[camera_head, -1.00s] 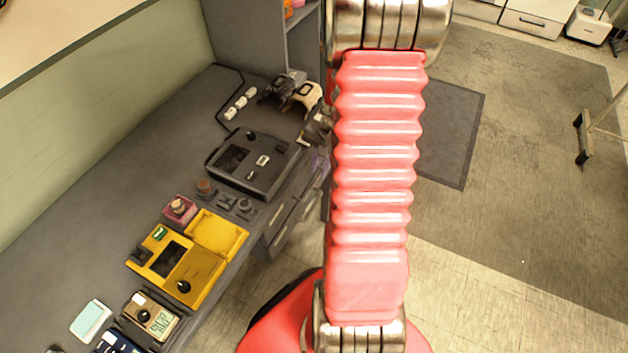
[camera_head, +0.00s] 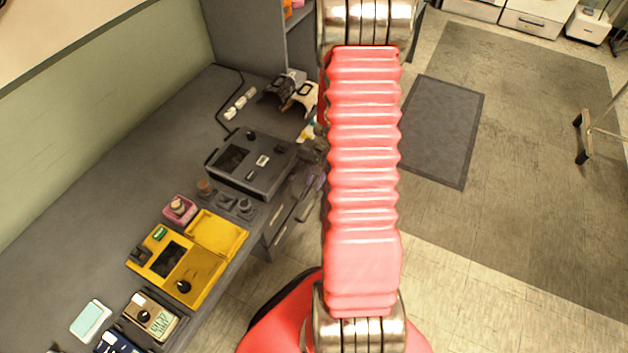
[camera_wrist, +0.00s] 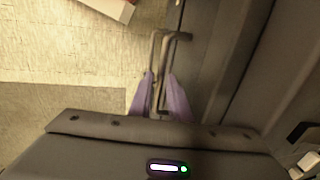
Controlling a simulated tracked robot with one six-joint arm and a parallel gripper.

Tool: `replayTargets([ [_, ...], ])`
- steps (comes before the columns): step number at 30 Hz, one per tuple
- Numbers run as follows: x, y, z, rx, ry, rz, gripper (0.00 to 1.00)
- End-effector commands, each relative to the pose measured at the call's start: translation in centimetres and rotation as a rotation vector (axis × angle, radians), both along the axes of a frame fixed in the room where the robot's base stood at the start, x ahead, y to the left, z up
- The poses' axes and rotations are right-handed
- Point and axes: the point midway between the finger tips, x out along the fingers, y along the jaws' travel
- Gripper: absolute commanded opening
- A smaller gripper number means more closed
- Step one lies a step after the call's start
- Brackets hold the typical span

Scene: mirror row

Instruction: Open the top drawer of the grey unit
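The grey unit (camera_head: 272,238) stands under the desk's right edge in the head view, its drawer fronts facing right and partly hidden by my arm. In the wrist view a grey drawer front (camera_wrist: 208,65) runs along the right, with a bar handle (camera_wrist: 163,50) standing out from it. The purple fingertips of my gripper (camera_wrist: 161,98) are spread apart, one on each side of the handle. I cannot tell whether either finger touches it. The head view shows my gripper (camera_head: 313,180) only in part, beside the unit. No drawer gap is visible.
The desk (camera_head: 95,215) on the left carries a dark console (camera_head: 250,162), a yellow device (camera_head: 188,262) and several small items. A dark mat (camera_head: 443,130) lies on the floor to the right.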

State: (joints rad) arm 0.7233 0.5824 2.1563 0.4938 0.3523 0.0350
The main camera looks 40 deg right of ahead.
Motion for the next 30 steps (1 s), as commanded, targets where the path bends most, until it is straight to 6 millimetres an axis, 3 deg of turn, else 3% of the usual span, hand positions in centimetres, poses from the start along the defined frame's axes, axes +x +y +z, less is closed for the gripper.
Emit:
replayTargets([
  [2, 0.01, 0.0, 0.01, 0.0, 0.0, 0.0, 0.17],
  [10, 0.01, 0.0, 0.02, 0.0, 0.0, 0.0, 0.0],
  [30, -0.38, -0.08, -0.01, 0.004, 0.002, -0.002, 0.0],
])
